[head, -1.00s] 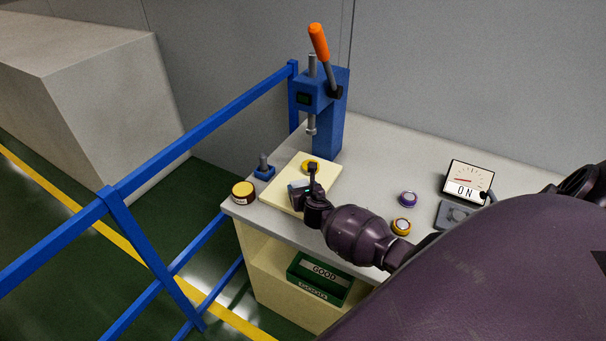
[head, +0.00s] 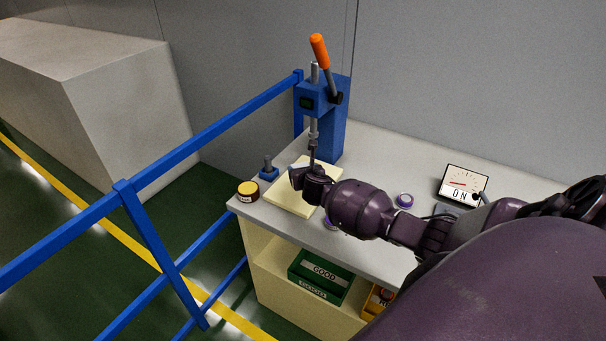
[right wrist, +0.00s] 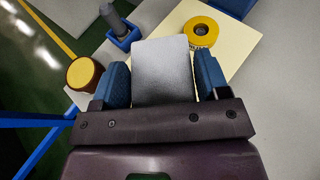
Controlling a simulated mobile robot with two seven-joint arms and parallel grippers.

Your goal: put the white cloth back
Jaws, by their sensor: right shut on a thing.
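The white cloth (right wrist: 165,88) shows in the right wrist view as a flat pale rectangle with rounded corners. My right gripper (right wrist: 162,72) is shut on it, with one blue finger at each side. In the head view my right gripper (head: 298,179) is over the cream mat (head: 286,199), in front of the blue press. Only a small pale bit beside the fingers shows there. I cannot tell whether the cloth touches the mat. My left gripper is not in view.
A yellow ring (right wrist: 201,31) lies on the mat, beyond the cloth. A blue peg holder (head: 268,172) and a yellow-topped jar (head: 247,190) stand by the left edge. The press (head: 331,125) stands behind.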

